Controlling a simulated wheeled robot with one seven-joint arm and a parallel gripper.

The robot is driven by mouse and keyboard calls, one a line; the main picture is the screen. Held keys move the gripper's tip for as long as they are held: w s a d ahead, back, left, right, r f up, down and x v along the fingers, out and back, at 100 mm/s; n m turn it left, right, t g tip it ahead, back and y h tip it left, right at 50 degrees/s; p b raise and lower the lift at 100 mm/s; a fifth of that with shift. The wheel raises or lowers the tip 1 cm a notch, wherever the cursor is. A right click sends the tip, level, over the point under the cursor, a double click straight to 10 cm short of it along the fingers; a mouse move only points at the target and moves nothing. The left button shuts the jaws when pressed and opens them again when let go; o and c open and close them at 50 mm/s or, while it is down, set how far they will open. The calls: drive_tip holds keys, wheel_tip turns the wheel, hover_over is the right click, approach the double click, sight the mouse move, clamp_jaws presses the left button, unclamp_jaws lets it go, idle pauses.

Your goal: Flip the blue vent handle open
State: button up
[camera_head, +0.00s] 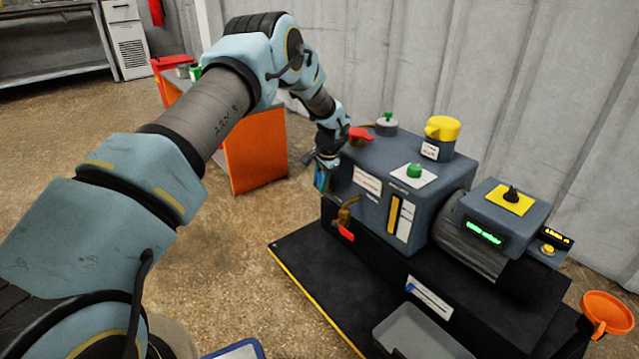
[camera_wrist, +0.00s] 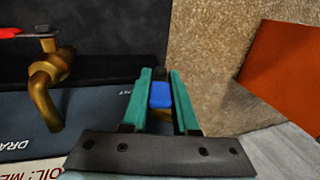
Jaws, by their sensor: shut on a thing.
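The blue vent handle (camera_wrist: 161,95) shows in the wrist view between the two green fingers of my gripper (camera_wrist: 161,88), which is shut on it. A dark stub shows just beyond the handle. In the head view my gripper (camera_head: 322,178) is at the left end of the grey pump housing (camera_head: 385,160), pointing down. There the handle is mostly hidden by the fingers, so its angle cannot be told.
A brass drain valve with a red handle (camera_head: 345,232) sticks out of the pump front; the brass pipe (camera_wrist: 45,90) is left of my fingers in the wrist view. An orange cabinet (camera_head: 250,150) stands behind. A grey tray (camera_head: 420,332) and an orange funnel (camera_head: 607,312) are at the front right.

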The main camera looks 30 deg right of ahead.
sight(317, 179)
clamp_jaws()
drive_tip(key=shift+w+a+r+g+p, duration=0.1)
drive_tip(key=shift+w+r+g+p, duration=0.25)
drive_tip(key=shift+p, duration=0.5)
drive_tip(key=shift+f+g, duration=0.35)
drive_tip(key=shift+g, duration=0.4)
drive_tip(key=shift+g+h, duration=0.3)
drive_tip(key=shift+g, duration=0.2)
drive_tip(key=o, duration=0.9)
unclamp_jaws()
drive_tip(key=shift+r, duration=0.1)
wheel_tip(317, 179, up, 11)
drive_tip(key=p, duration=0.3)
drive_tip(key=shift+w, duration=0.1)
